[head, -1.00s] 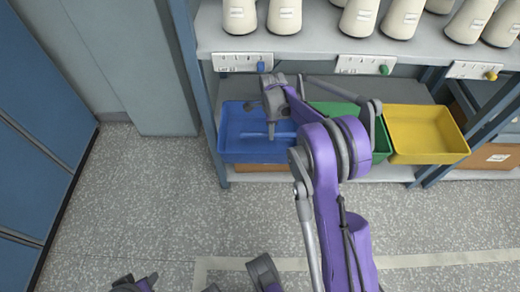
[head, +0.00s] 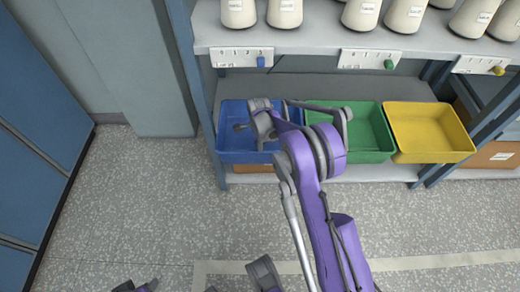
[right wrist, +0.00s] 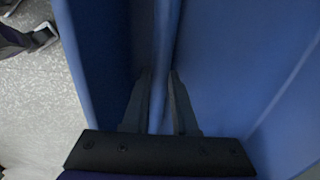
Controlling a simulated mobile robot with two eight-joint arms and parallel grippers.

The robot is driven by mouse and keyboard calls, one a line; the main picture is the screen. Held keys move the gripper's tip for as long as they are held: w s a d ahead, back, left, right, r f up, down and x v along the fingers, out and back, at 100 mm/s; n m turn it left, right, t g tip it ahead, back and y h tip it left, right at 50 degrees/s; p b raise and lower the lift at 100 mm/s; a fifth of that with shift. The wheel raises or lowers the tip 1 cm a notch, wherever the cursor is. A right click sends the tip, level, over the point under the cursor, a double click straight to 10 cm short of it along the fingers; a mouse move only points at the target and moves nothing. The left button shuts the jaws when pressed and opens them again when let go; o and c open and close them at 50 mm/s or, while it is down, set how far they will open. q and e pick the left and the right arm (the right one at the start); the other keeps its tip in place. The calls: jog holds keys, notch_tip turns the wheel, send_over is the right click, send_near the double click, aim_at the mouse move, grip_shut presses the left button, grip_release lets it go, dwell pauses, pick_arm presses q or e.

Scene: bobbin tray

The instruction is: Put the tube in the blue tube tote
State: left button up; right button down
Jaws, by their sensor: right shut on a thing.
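The blue tube tote (head: 234,151) stands on the lower shelf at the left of the row of totes in the head view. My right gripper (head: 250,124) reaches over the tote from the right and is low over its inside. In the right wrist view, my right gripper (right wrist: 161,88) is shut on the blue tube (right wrist: 167,45), which runs away between the two fingers. Blue tote walls fill most of that view around it. The gripper hides most of the tube in the head view, and I cannot tell whether it touches the tote floor.
A green tote (head: 372,135) and a yellow tote (head: 430,130) stand to the right on the same shelf. Several white cones (head: 362,12) stand on the shelf above, close over the totes. Blue cabinets (head: 40,110) are at the left. The floor in front is clear.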

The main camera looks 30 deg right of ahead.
jog(key=shift+f, duration=0.3)
jog(key=shift+f, duration=0.2)
jog(key=c, duration=0.7)
grip_release()
jog(key=shift+r, duration=0.15)
jog(key=shift+r, duration=0.4)
notch_tip(320, 180, up, 11)
jog(key=p, duration=0.2)
jog(key=shift+w+r+p, duration=0.1)
jog(key=shift+r+p, duration=0.1)
jog(key=shift+p, duration=0.15)
